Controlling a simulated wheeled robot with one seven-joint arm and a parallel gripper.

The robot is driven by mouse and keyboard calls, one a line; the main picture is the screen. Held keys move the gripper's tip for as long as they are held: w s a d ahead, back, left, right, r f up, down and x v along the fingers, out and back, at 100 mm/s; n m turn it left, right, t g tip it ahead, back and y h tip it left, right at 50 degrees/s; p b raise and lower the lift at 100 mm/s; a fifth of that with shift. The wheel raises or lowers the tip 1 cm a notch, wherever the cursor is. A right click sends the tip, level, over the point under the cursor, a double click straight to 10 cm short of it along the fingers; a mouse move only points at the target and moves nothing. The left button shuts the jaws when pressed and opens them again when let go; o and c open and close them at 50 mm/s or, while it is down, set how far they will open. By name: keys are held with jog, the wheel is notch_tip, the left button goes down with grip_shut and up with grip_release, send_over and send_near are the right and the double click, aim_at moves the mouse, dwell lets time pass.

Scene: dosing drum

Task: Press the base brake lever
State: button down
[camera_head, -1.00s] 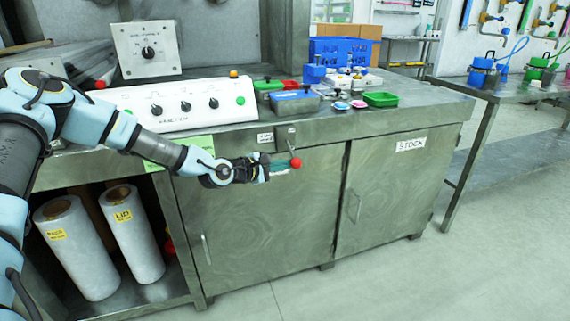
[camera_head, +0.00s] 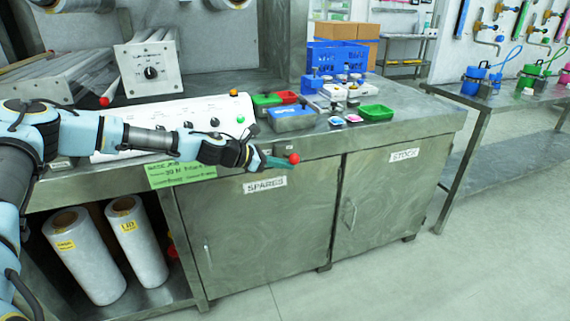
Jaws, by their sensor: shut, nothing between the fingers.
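A lever with a red ball knob (camera_head: 294,158) sticks out from the front edge of the workbench, above the cabinet doors. A second red knob (camera_head: 104,102) shows at the left, by the grey machine. I cannot tell from the picture which one is the base brake lever. My gripper (camera_head: 284,163) is shut and empty. Its teal fingers point right and end just beside the front red knob. I cannot tell whether they touch it. My wrist hides part of the lever's mount and part of the white control panel.
The white control panel (camera_head: 170,112) with dials lies behind my arm. Green, red and blue trays and a blue crate (camera_head: 335,57) stand on the bench (camera_head: 420,104). A green note (camera_head: 178,175) hangs at the front edge.

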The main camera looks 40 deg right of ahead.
jog(key=shift+w+r+n+p, duration=0.15)
jog(key=shift+r+n+p, duration=0.2)
jog(key=shift+r+n, duration=0.05)
jog(key=shift+g, duration=0.3)
notch_tip(320, 180, down, 5)
jog(key=b, duration=0.3)
jog(key=r+v, duration=0.1)
jog(key=v, duration=0.9)
jog(key=shift+b, duration=0.4)
jog(key=shift+w+r, duration=0.1)
jog(key=shift+r, duration=0.05)
